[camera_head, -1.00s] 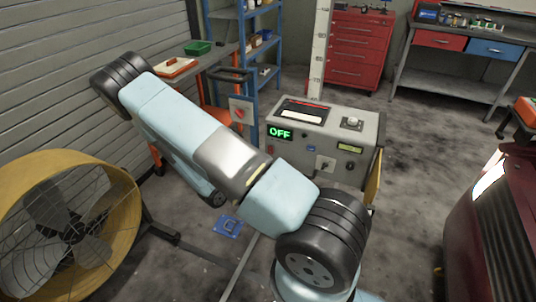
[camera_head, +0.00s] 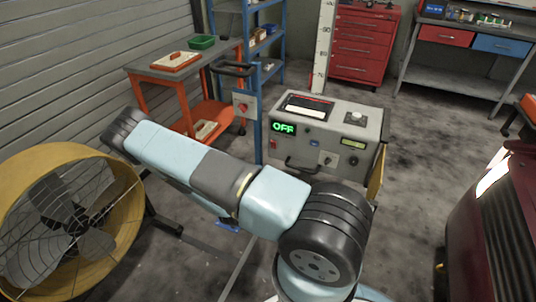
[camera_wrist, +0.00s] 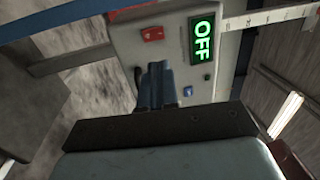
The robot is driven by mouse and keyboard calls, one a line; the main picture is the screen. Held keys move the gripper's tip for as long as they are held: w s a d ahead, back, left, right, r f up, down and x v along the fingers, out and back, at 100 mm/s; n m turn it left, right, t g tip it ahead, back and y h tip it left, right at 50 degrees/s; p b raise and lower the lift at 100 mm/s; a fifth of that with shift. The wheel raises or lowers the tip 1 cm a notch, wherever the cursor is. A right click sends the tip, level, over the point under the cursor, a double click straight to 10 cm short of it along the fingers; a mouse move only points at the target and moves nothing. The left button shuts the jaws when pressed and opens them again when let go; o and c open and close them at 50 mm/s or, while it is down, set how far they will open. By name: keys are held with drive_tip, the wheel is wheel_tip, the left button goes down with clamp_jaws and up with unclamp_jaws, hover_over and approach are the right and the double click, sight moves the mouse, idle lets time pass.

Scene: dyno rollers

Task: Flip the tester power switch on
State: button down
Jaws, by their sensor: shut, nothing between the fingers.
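The tester (camera_head: 345,119) is a grey box with a green display reading OFF (camera_head: 284,128). A small red switch (camera_head: 273,145) sits on its front panel below the display. In the wrist view the red switch (camera_wrist: 153,34) is near the top, left of the lit OFF display (camera_wrist: 203,38). My gripper (camera_wrist: 157,72) shows there as dark blue fingers, shut and empty. Its tips point toward the panel and appear just below the red switch in that picture, apart from it. The depth of the gap is unclear. In the head view my arm hides the gripper.
A post with a red-knobbed box (camera_head: 243,106) stands left of the tester. A yellow fan (camera_head: 70,225) is at the left, and an orange-legged workbench (camera_head: 180,70) stands behind. A dark red car (camera_head: 500,225) is at the right. The floor between tester and car is clear.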

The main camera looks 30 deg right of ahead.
sight(273, 143)
drive_tip(key=x, duration=1.3)
drive_tip(key=shift+w+d+r, duration=0.15)
drive_tip(key=shift+w+d, duration=0.1)
drive_tip(key=shift+d, duration=0.05)
